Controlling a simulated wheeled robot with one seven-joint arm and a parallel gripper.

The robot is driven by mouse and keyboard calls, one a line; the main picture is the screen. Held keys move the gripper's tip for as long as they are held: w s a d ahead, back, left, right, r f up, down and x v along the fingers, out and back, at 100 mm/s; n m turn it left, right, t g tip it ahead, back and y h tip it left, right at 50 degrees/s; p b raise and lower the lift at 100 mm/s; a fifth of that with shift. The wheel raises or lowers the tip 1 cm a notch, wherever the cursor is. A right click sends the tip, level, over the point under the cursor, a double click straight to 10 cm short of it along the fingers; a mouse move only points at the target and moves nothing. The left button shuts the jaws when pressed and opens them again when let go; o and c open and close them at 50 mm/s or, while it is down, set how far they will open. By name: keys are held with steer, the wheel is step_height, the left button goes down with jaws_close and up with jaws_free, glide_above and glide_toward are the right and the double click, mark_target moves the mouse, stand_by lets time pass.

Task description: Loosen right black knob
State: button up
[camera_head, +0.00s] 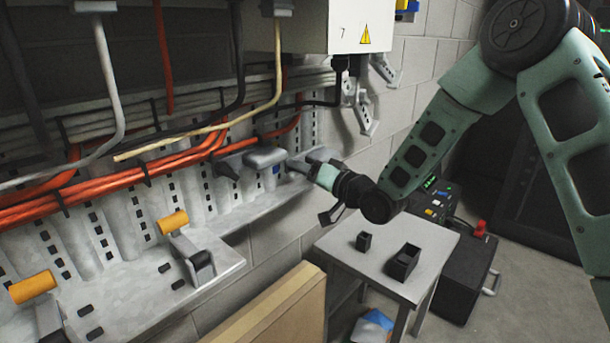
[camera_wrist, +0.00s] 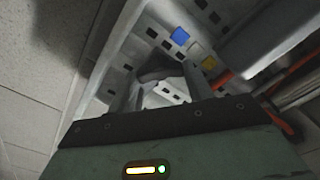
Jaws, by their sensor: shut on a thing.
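My gripper (camera_head: 303,164) reaches in from the right to the far right end of the grey metal rack. In the wrist view my gripper (camera_wrist: 164,84) has its fingers closed around a dark grey knob-like piece, the right black knob (camera_wrist: 157,75). In the head view the fingers and wrist hide this knob. Another black knob (camera_head: 229,167) sits to the left, beside a grey block (camera_head: 265,157), apart from my gripper. Whether the held knob has turned cannot be told.
Orange cables (camera_head: 110,182) run along the rack above the ledge. A white cabinet (camera_head: 358,22) hangs above my gripper. A small table (camera_head: 400,290) with black boxes stands below. Orange-handled clamps (camera_head: 172,222) sit on the left ledge.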

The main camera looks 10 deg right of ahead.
steer(key=shift+s+f+n+b, duration=0.1)
steer(key=shift+f+n+b, duration=0.05)
steer(key=shift+n+b, duration=8.55)
steer(key=shift+n, duration=0.3)
steer(key=o, duration=1)
steer(key=p+v, duration=0.2)
steer(key=v, duration=1.5)
steer(key=shift+s+d, duration=0.15)
